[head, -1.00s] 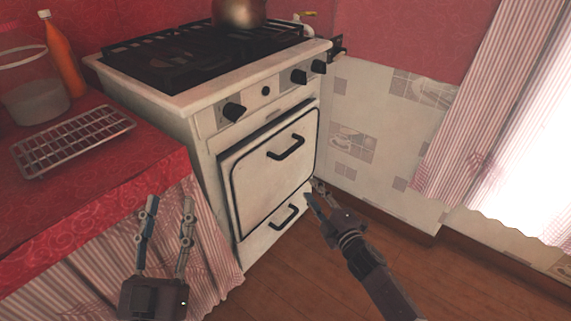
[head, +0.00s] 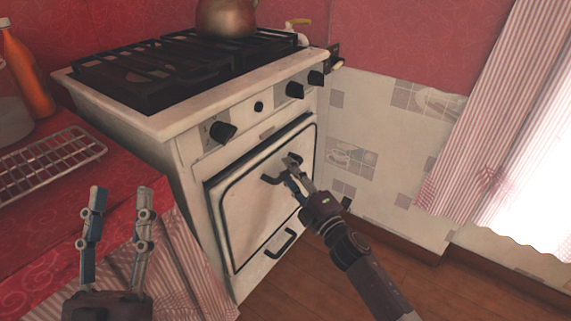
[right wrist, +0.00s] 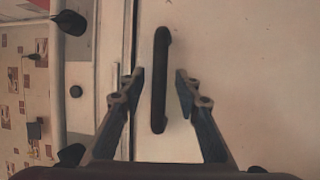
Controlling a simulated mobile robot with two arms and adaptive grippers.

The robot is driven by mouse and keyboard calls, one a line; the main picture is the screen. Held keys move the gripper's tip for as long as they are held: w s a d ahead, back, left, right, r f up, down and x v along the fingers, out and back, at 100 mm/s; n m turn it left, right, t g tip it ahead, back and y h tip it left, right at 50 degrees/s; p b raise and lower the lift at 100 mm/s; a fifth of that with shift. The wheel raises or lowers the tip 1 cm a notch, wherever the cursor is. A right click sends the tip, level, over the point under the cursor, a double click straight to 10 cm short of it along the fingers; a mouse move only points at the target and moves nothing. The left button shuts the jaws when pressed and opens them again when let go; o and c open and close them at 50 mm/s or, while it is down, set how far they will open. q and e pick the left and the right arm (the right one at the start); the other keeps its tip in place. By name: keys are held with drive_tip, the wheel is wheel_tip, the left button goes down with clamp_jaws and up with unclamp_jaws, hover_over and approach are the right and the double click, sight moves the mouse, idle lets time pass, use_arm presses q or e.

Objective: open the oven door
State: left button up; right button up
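The white oven door (head: 245,205) is on the front of the stove and looks shut or nearly shut, with a dark line along its top edge. Its black bar handle (right wrist: 160,80) is near the top of the door. My right gripper (head: 292,170) is at this handle. In the right wrist view its two fingers are apart, one on each side of the handle, with gaps between them and the bar. In the head view the fingers partly cover the handle. My left gripper (head: 118,200) is open and empty, in front of the counter at lower left.
A lower drawer handle (head: 281,243) is below the door. Black knobs (head: 222,131) line the stove's front above it. A copper kettle (head: 226,18) stands on the burners. A wire rack (head: 50,160) and an orange bottle (head: 28,75) are on the red counter. Floor at right is clear.

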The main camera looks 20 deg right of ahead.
drive_tip(key=shift+w, duration=0.25)
drive_tip(key=shift+s, duration=0.1)
drive_tip(key=shift+c, duration=0.5)
clamp_jaws()
